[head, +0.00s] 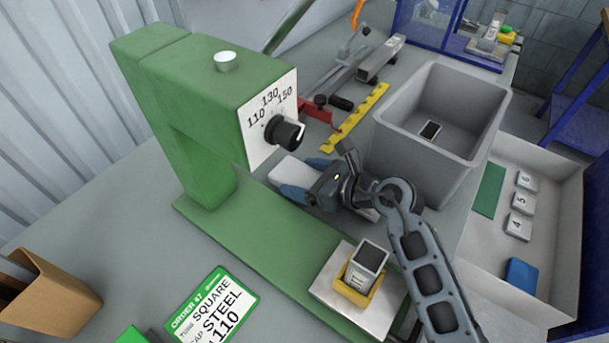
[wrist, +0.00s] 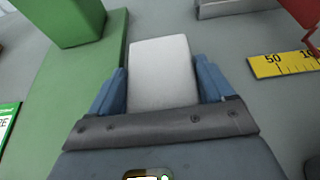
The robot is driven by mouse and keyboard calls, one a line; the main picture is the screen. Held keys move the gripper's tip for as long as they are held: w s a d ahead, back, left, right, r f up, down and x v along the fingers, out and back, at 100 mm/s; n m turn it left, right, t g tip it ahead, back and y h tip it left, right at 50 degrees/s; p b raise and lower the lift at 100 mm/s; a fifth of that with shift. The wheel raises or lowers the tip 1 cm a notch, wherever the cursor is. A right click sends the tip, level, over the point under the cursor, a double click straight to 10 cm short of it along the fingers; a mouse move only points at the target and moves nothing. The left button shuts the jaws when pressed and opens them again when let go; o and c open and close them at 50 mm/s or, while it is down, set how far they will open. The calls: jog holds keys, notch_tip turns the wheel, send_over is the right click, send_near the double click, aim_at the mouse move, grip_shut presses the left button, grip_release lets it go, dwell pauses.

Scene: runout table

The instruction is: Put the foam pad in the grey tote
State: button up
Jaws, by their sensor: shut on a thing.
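The foam pad (head: 288,172) is a white block. In the wrist view the pad (wrist: 162,70) sits between the two blue fingers of my gripper (wrist: 160,88), which is shut on it. In the head view my gripper (head: 308,180) holds the pad in front of the green machine's dial, over or beside its green base; its exact height is hard to tell.
The green machine (head: 190,110) stands left of the pad. A square steel piece (head: 367,262) sits in a yellow holder at the front. A yellow ruler (head: 357,118) lies between machine and tote. A pale tray (head: 545,200) with numbered blocks is at right. An order card (head: 215,310) lies front left.

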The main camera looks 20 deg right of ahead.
jog(key=shift+f, duration=0.1)
jog(key=o, duration=0.7)
